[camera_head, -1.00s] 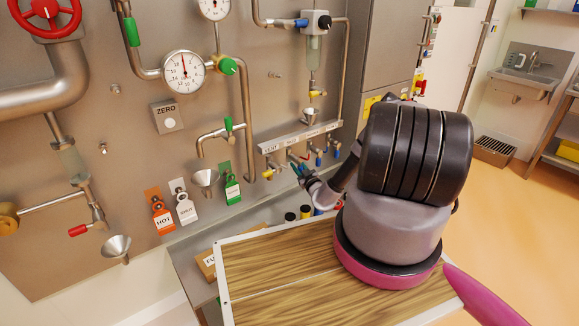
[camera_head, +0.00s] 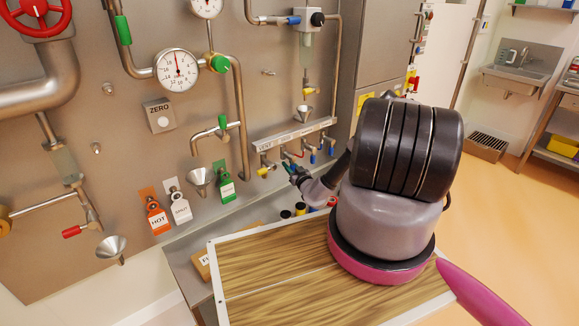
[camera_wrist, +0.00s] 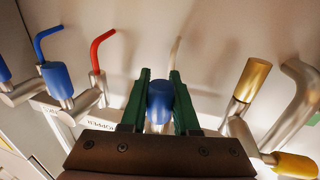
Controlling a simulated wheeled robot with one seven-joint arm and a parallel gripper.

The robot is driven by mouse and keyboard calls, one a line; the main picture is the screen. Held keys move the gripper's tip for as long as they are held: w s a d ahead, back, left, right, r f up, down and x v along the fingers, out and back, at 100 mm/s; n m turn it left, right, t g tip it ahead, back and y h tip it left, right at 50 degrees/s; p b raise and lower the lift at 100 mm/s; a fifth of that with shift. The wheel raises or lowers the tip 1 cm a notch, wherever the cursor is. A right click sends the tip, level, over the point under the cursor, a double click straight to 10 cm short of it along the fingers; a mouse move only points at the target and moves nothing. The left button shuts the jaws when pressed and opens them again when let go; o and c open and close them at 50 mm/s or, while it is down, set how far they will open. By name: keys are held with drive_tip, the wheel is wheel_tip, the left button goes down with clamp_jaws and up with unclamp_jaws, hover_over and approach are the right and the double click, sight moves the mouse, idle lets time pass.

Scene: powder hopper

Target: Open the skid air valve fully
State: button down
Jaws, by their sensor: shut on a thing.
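A steel manifold (camera_head: 292,134) with a labelled strip and a row of small lever valves is on the panel wall. The lettering is too small to tell which label reads skid. In the wrist view, the green fingers of my gripper (camera_wrist: 160,88) are shut on a blue valve handle (camera_wrist: 160,101), with one finger on each side. My gripper also shows in the head view (camera_head: 294,172), below the manifold. The held handle's own valve body is mostly hidden behind the gripper in the wrist view.
Neighbouring levers stand close: a red one (camera_wrist: 103,52), a blue one (camera_wrist: 57,80) and a yellow-brass one (camera_wrist: 251,80). A funnel (camera_head: 200,177) and hanging tags (camera_head: 154,213) are left of the manifold. A wood-topped surface (camera_head: 270,275) lies below my arm.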

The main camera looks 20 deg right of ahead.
drive_tip(key=shift+f, duration=0.1)
drive_tip(key=c, duration=0.7)
unclamp_jaws()
drive_tip(key=shift+o, duration=0.2)
drive_tip(key=s, duration=1.1)
drive_tip(key=shift+d, duration=0.45)
drive_tip(key=shift+w, duration=0.1)
